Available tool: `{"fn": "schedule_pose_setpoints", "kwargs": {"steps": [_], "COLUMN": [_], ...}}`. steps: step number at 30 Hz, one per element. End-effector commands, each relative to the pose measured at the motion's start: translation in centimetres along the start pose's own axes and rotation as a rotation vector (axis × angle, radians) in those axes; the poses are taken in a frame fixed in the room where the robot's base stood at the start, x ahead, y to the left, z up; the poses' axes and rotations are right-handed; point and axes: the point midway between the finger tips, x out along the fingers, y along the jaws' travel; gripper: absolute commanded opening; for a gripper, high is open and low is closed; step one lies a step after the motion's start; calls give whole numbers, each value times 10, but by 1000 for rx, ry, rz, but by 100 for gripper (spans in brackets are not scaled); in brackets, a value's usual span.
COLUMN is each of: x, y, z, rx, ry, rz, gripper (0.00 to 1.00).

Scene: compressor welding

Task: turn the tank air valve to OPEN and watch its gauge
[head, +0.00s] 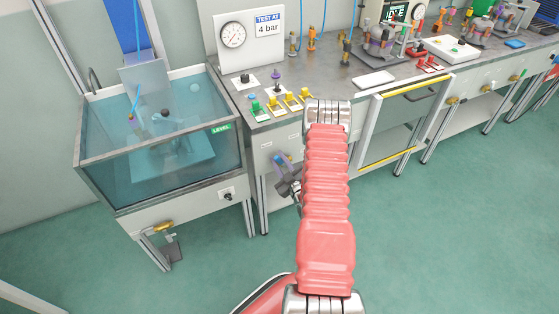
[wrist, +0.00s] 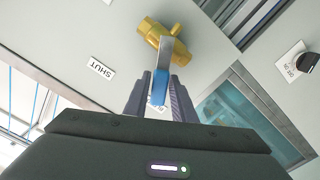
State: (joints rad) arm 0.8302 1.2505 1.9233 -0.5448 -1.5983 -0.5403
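In the wrist view, a brass valve (wrist: 164,42) sits on a pale panel. Its lever (wrist: 161,86) has a blue end that lies between the two fingers of my gripper (wrist: 160,104). Whether the fingers press on the lever cannot be told. A SHUT label (wrist: 101,67) is left of the valve; another label behind the fingers is mostly hidden.
A glass-walled water tank (head: 160,140) stands left of the bench. Its front panel has a black knob (head: 228,194) and a brass valve (head: 163,226). Green floor (head: 440,240) is clear at right.

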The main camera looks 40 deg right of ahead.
Motion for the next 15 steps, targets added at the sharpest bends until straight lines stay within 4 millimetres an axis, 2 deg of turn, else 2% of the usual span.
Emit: {"fn": "schedule_pose_setpoints", "kwargs": {"steps": [2, 9, 15], "x": [0, 0, 0], "y": [0, 0, 0], "z": [0, 0, 0], "rx": [0, 0, 0], "ry": [0, 0, 0], "rz": [0, 0, -1], "gripper": [18, 1, 0]}}
